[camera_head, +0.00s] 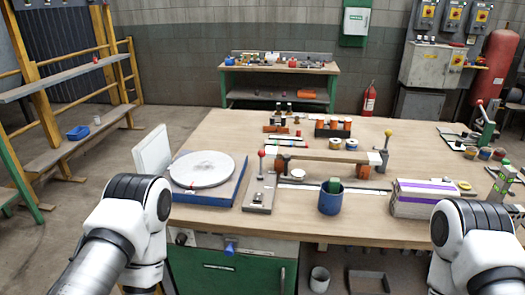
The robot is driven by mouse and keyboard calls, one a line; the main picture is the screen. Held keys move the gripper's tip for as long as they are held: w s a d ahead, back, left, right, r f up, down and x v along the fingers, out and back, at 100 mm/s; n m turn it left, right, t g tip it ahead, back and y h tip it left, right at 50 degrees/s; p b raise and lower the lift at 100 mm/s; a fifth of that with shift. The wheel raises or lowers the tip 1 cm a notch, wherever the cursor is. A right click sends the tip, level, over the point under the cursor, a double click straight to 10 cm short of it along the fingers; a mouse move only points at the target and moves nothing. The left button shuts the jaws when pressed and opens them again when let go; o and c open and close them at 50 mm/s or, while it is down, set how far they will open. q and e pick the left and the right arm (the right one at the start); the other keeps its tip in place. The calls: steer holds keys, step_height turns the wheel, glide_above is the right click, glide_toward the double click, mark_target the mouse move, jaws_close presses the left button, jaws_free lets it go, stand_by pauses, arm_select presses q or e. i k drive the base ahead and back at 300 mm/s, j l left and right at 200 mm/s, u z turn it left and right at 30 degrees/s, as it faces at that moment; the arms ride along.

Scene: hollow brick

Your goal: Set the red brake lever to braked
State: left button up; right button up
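A lever with a red ball knob (262,154) stands on a grey base plate (259,193) on the wooden workbench (225,130), just right of the round white turntable. Its thin rod looks close to upright. I cannot read any braked or free marking on the plate at this size. A second lever, with a yellow knob (388,133), stands farther right behind the wooden bar. My left and right arms show only at the lower left and lower right, in front of the bench. Neither gripper is in view, and nothing of mine touches the red-knobbed lever.
A round white turntable (202,170) on a blue base lies left of the lever. A blue cup (331,201) and a striped hollow brick (425,198) stand to the right. A wooden bar (322,155) spans behind. A green cabinet (237,278) is below the bench top.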

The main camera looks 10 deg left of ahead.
mark_target(261, 153)
steer(key=i+l, duration=0.25)
steer(key=i, duration=0.3)
steer(key=i+l+z, duration=0.1)
steer(key=i, duration=0.4)
steer(key=l, duration=0.1)
